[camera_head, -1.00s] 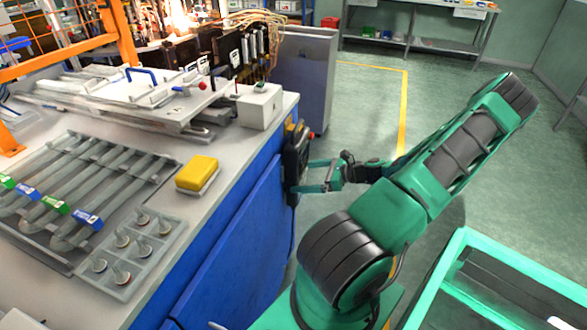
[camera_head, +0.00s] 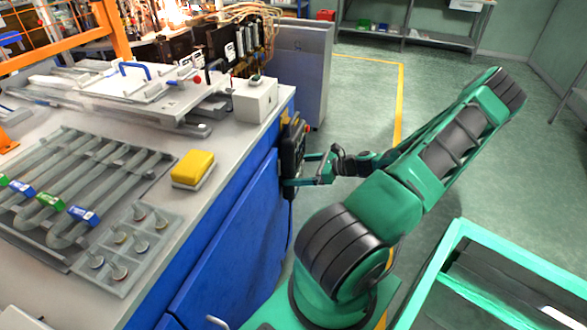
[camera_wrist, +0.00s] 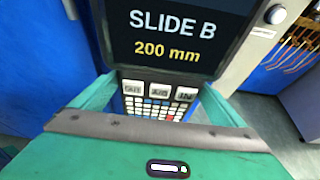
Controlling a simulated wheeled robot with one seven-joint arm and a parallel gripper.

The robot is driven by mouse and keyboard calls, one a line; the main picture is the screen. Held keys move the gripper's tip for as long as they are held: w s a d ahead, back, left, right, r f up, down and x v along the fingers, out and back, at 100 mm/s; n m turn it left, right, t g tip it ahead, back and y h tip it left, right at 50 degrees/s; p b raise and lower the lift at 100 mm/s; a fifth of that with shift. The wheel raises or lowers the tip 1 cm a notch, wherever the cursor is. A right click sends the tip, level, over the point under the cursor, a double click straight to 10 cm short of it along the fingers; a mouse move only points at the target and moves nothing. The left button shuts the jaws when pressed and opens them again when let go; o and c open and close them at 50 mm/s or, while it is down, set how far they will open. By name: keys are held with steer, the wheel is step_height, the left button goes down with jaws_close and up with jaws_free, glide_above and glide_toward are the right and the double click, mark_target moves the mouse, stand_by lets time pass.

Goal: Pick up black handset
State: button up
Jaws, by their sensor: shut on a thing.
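The black handset (camera_head: 291,148) is upright against the blue side of the bench, just below the bench top's right edge. In the wrist view the handset (camera_wrist: 165,72) fills the upper middle, with a dark screen reading "SLIDE B 200 mm" and a keypad below it. My gripper (camera_head: 306,169) reaches in from the right and its fingers are at the handset. In the wrist view the green fingers of my gripper (camera_wrist: 158,103) stand on both sides of the keypad, shut on the handset. The handset's back is hidden.
The bench (camera_head: 230,178) carries a yellow sponge (camera_head: 193,168), a white box (camera_head: 255,100) and a rack of grey tubes (camera_head: 85,190). A green-framed cart (camera_head: 520,262) stands at the lower right. Floor beyond my arm is clear up to a shelf (camera_head: 440,38).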

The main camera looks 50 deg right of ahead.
steer(key=shift+r, duration=0.8)
steer(key=s+d, duration=0.3)
steer(key=s, duration=0.5)
steer(key=s+d, duration=0.4)
steer(key=s, duration=0.4)
steer(key=shift+s, duration=0.25)
